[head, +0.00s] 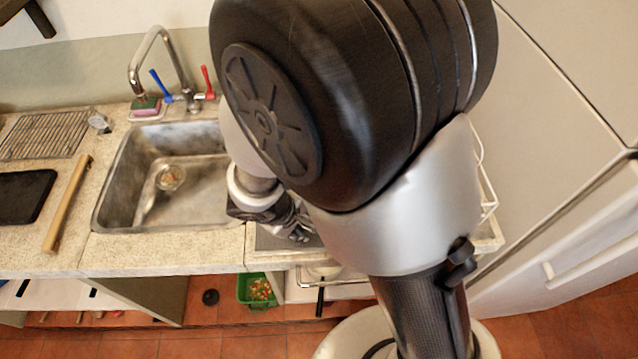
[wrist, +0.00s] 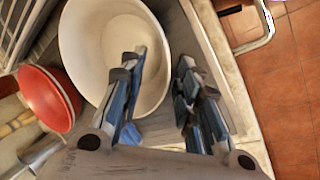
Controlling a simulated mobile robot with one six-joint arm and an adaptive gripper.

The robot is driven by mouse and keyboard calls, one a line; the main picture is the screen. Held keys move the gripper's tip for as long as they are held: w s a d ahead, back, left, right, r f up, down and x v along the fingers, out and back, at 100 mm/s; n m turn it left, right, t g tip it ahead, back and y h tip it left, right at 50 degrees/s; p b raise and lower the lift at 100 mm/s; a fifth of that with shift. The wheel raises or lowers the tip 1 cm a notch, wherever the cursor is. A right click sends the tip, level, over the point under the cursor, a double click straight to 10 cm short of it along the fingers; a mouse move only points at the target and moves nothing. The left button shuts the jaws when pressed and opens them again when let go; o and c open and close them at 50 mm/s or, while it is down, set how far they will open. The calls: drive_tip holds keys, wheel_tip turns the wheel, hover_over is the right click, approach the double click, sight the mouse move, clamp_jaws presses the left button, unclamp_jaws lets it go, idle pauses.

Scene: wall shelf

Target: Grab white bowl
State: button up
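The white bowl (wrist: 92,45) lies at the top middle of the wrist view, its inside facing the camera. My gripper (wrist: 162,58) is open, with a gap between its two fingers. The left finger overlaps the bowl's inside in the picture, and the right finger lies beyond the bowl's right rim. That rim passes between the fingers. I cannot tell whether either finger touches the bowl. In the head view my gripper (head: 300,232) shows in part at the counter right of the sink, and my arm hides the bowl.
A red bowl (wrist: 48,92) stands left of the white bowl. A metal edge (wrist: 215,75) runs close to the right finger, with tiled floor (wrist: 285,80) beyond.

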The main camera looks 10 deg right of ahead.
clamp_jaws()
idle(0.3)
idle(0.4)
